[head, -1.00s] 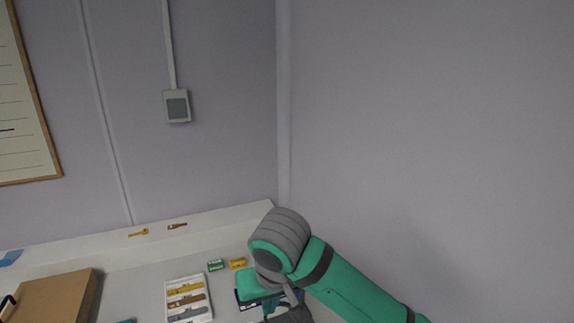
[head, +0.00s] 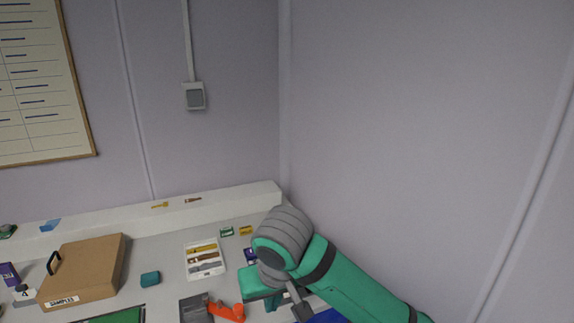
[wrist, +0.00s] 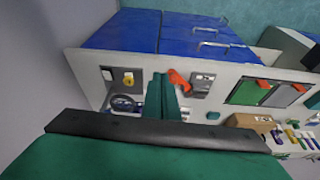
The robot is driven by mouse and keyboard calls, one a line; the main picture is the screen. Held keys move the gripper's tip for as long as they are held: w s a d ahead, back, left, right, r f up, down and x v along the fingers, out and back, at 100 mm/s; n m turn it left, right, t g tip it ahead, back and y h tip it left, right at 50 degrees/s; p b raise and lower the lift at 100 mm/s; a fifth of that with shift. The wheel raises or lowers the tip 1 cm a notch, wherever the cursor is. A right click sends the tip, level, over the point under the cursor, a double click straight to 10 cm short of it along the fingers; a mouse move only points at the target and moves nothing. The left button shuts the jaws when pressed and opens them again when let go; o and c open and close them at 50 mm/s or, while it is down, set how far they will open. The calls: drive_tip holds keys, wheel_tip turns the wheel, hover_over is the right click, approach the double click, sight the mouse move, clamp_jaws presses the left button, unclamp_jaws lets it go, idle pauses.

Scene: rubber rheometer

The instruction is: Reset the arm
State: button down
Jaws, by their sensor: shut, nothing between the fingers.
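My arm, green with grey joints, reaches in from the lower right of the head view and bends down over the bench. My gripper shows in the wrist view (wrist: 165,98) as two green fingers closed together with nothing between them. In the head view its tips are mostly hidden at the bottom edge, behind the wrist. The fingers are in front of the white bench (wrist: 92,82) in the wrist view, beside an orange tool (wrist: 179,80). I cannot tell any contact with the bench.
The bench carries a brown samples box (head: 88,270), a white tray (head: 191,272) of coloured pieces, a teal block (head: 150,279) and an orange-handled tool (head: 228,311). Blue drawers (wrist: 185,30) show in the wrist view. Walls close the corner behind; the air above the bench is clear.

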drive_tip(key=w+a+f+m+t+y, duration=0.2)
drive_tip(key=a+t+y, duration=0.25)
drive_tip(key=a, duration=0.45)
drive_tip(key=w+a+f+m+t+y, duration=0.1)
drive_tip(key=a+t+y, duration=0.2)
drive_tip(key=a+y, duration=0.45)
drive_tip(key=s+d+f+m+t+h, duration=0.2)
drive_tip(key=s+d+f+m+h, duration=0.25)
drive_tip(key=s+f, duration=0.35)
drive_tip(key=s+d+f+m+t+h, duration=0.3)
drive_tip(key=s+d+f+h, duration=0.2)
drive_tip(key=f, duration=0.5)
drive_tip(key=s+d+f+n+h, duration=0.1)
drive_tip(key=s+d, duration=0.4)
drive_tip(key=s, duration=0.7)
drive_tip(key=s+d+f+n+h, duration=0.2)
drive_tip(key=s+d+n, duration=0.3)
drive_tip(key=s, duration=0.8)
drive_tip(key=shift+d+n+g+h, duration=0.2)
drive_tip(key=shift+n+g+h, duration=0.15)
